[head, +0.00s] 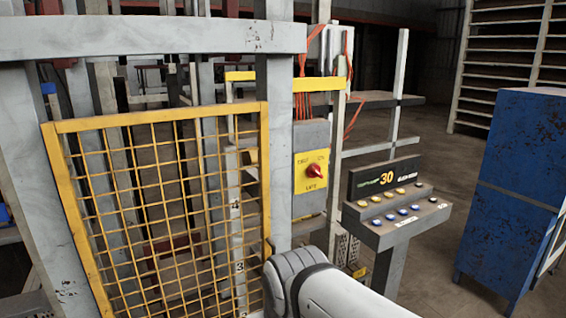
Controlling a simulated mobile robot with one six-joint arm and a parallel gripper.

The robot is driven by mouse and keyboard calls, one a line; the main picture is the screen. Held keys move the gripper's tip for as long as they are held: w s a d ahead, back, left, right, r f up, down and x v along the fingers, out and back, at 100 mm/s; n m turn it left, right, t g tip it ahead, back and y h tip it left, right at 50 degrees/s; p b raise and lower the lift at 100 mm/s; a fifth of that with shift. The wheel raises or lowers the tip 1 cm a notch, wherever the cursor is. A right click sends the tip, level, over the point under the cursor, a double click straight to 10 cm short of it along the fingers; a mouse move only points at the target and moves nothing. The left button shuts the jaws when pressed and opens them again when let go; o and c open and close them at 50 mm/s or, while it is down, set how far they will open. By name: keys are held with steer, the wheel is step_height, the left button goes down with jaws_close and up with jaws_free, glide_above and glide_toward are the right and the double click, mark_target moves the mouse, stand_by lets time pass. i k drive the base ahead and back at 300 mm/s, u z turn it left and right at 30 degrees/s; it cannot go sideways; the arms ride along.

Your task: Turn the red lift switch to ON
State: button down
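The red lift switch (314,171) is a rotary knob on a yellow plate (309,186). The plate is on the front of a grey box fixed to a grey post. The labels on the plate are too small to read surely, and I cannot tell which position the knob points to. The switch is unobstructed in the head view. My arm shows at the bottom centre, below the switch. My gripper is not in view.
A yellow mesh gate (165,215) stands left of the post. A control console (394,208) with several buttons and a display reading 30 stands right of the switch. A blue cabinet (515,185) is at the far right. Open floor shows between console and cabinet.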

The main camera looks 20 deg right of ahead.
mark_target(314, 171)
steer(key=k, duration=1.3)
steer(key=z, duration=0.2)
steer(key=i, duration=0.85)
steer(key=z, duration=0.9)
steer(key=i, duration=0.7)
steer(key=z, duration=0.4)
